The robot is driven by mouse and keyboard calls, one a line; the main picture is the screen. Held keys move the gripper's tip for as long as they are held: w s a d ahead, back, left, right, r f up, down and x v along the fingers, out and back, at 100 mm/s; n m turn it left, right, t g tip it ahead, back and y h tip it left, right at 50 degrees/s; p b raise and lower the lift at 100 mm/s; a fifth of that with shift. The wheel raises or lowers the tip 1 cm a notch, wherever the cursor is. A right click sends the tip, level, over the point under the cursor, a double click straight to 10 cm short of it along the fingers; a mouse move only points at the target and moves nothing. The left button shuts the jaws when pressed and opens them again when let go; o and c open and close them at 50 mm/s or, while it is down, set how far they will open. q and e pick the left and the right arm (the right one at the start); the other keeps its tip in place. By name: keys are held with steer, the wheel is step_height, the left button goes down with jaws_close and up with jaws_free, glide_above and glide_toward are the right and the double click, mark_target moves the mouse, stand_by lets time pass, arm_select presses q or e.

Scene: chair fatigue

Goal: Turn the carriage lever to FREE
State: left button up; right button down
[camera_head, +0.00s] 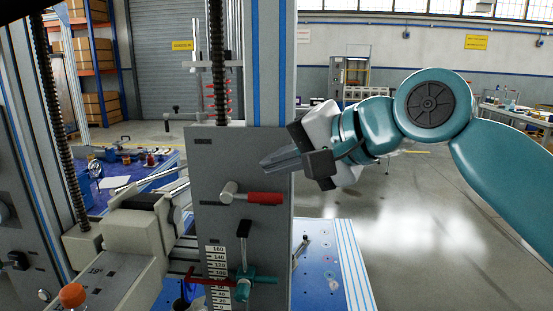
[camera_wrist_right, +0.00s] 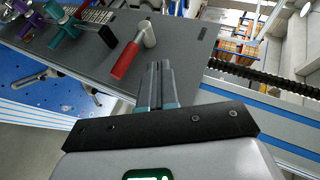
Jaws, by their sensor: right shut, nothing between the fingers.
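The carriage lever has a red grip (camera_head: 265,198) and a light metal hub. It sits on an upright grey plate (camera_head: 215,165) in the head view, its grip lying level and pointing right. In the right wrist view the red grip (camera_wrist_right: 125,61) shows left of my fingertips. My right gripper (camera_head: 268,164) is shut and empty, just above the lever and apart from it. Its fingers (camera_wrist_right: 160,68) lie together in the wrist view. I cannot read any FREE marking. My left gripper is in neither view.
Below the lever are a numbered scale (camera_head: 217,275), a black-tipped lever (camera_head: 244,230), and red and teal handles (camera_head: 262,279). A threaded rod (camera_head: 217,75) rises behind the plate's top. A blue bench (camera_head: 318,265) stands lower right. Open floor (camera_head: 410,240) lies to the right.

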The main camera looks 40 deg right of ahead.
steer(key=p+v, duration=0.1)
steer(key=v, duration=0.8)
steer(key=shift+s+d+f, duration=0.2)
steer(key=shift+s+d, duration=0.05)
steer(key=shift+s, duration=0.25)
